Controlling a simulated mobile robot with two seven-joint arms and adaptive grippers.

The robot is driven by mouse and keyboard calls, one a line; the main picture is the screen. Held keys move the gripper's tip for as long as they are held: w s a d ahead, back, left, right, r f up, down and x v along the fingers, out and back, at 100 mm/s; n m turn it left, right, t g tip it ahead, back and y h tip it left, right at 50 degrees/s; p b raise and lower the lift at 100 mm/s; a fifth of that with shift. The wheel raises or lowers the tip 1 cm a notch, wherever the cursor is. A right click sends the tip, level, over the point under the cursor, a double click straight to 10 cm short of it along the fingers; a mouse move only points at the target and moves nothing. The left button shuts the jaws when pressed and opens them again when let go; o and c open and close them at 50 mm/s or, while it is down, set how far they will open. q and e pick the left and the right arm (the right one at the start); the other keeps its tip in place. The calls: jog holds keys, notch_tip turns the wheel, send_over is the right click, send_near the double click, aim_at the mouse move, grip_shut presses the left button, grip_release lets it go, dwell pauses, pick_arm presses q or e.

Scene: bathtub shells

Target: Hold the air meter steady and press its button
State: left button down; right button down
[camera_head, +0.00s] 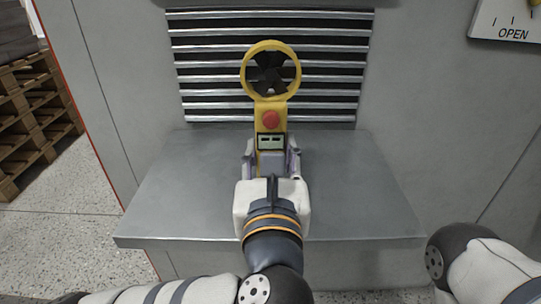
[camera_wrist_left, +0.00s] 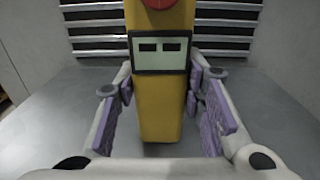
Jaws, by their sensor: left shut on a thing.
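The air meter (camera_head: 271,107) is yellow, with a ring head around a dark fan, a red round button and a small display below it. It stands upright over the grey metal ledge, in front of the vent. My left gripper (camera_head: 271,158) is shut on its lower body, one finger at each side. In the left wrist view the meter's body (camera_wrist_left: 160,105) is between the purple-padded fingers (camera_wrist_left: 162,95), and only the button's lower edge (camera_wrist_left: 159,3) shows. Of my right arm, only a link shows at the lower right in the head view; its gripper is out of frame.
The slatted vent (camera_head: 200,75) is close behind the meter. The grey ledge (camera_head: 365,195) is bare on both sides. Wooden pallets (camera_head: 35,105) stand at the left, and a sign reading OPEN (camera_head: 508,20) is at the upper right.

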pick_arm(q)
jog(key=shift+w, duration=0.15)
jog(key=shift+f, duration=0.4)
dwell(0.4)
dwell(1.7)
